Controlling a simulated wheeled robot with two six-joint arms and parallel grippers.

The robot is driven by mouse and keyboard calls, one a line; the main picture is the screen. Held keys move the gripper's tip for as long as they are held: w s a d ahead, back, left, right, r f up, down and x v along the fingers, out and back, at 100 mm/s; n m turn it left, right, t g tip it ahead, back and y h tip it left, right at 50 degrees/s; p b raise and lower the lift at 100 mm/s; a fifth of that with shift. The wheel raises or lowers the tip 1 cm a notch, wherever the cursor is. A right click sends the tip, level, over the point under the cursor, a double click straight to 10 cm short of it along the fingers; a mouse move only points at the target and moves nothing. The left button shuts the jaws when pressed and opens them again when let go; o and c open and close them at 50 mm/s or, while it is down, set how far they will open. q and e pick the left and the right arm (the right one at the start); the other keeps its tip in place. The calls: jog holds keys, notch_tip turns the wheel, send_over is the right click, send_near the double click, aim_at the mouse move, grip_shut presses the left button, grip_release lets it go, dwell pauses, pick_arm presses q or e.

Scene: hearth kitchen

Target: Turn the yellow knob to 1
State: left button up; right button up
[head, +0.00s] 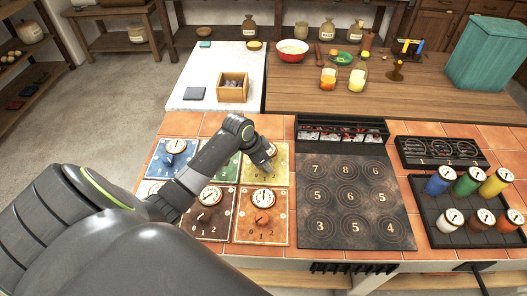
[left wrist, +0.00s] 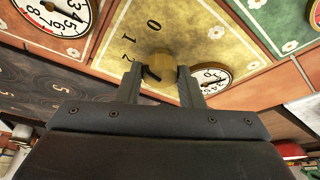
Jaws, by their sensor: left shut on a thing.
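The yellow panel (head: 282,176) lies on the tiled counter, at the top right of a group of coloured knob panels. My left gripper (head: 266,166) is over it and hides its knob in the head view. In the left wrist view, the yellow knob (left wrist: 160,62) sits between the two fingers of my left gripper (left wrist: 160,82), which is shut on it. The figures 0, 1 and 2 are printed in an arc beside the knob. A dark mark shows on the knob; I cannot tell which figure it points to. A white dial (left wrist: 212,77) is partly behind one finger. My right gripper is not in view.
Blue (head: 175,146), brown (head: 208,214) and orange (head: 262,218) knob panels lie close around. A dark numbered board (head: 350,200) is to the right, with a rack of coloured canisters (head: 466,210) beyond. A wooden box (head: 233,90) stands on the white surface behind.

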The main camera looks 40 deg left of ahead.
pick_arm(q)
jog(key=shift+d+r+n+t+y+p, duration=0.1)
jog(key=shift+n+t+y+p, duration=0.3)
jog(key=shift+n+p, duration=1.15)
jog(key=o, duration=1)
jog(key=shift+c, duration=0.2)
jog(key=v, duration=1.7)
jog(key=shift+r, duration=0.2)
